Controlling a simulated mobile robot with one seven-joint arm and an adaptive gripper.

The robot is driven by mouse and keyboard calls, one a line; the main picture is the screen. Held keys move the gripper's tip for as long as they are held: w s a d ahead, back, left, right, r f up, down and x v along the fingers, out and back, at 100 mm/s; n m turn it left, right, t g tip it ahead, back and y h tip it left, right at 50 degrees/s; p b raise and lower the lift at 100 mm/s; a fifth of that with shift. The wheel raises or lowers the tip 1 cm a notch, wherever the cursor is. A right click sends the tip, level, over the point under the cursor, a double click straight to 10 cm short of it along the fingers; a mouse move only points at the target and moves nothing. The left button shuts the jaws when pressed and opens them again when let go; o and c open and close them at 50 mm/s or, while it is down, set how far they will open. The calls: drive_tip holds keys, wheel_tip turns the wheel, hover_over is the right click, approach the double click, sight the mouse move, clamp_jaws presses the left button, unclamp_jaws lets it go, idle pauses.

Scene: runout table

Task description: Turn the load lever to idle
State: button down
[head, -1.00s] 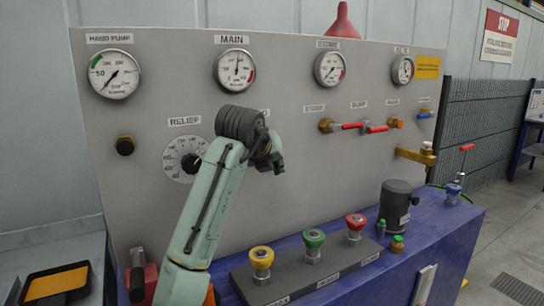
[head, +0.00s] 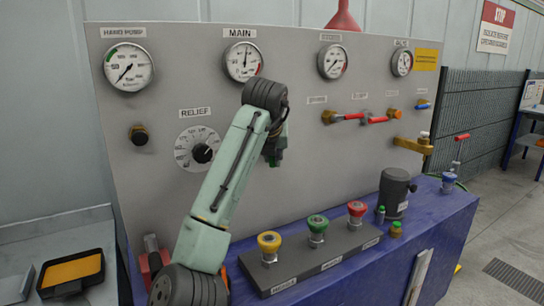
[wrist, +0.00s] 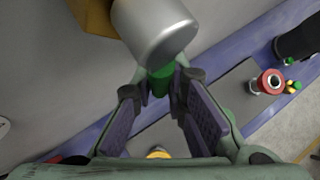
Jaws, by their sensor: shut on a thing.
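A green handle (wrist: 160,80), which I take to be the load lever, points between my fingers in the wrist view, below a large silver cylinder (wrist: 155,30). My gripper (wrist: 160,95) is shut on this handle, one dark-padded finger on each side of it. In the head view my gripper (head: 275,152) is in front of the grey panel (head: 300,190), right of the relief dial (head: 198,148). My arm hides the lever and its label there, so its setting cannot be read.
Yellow (head: 269,242), green (head: 318,224) and red (head: 357,209) knobs stand on a dark block below my gripper. A dark cylinder (head: 395,190) stands to their right. Red-handled valves (head: 347,117) and a brass fitting (head: 415,145) project from the panel's right side.

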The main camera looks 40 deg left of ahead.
drive_tip(key=c, duration=1.6)
unclamp_jaws()
drive_tip(key=v, duration=1.2)
drive_tip(key=shift+s, duration=0.1)
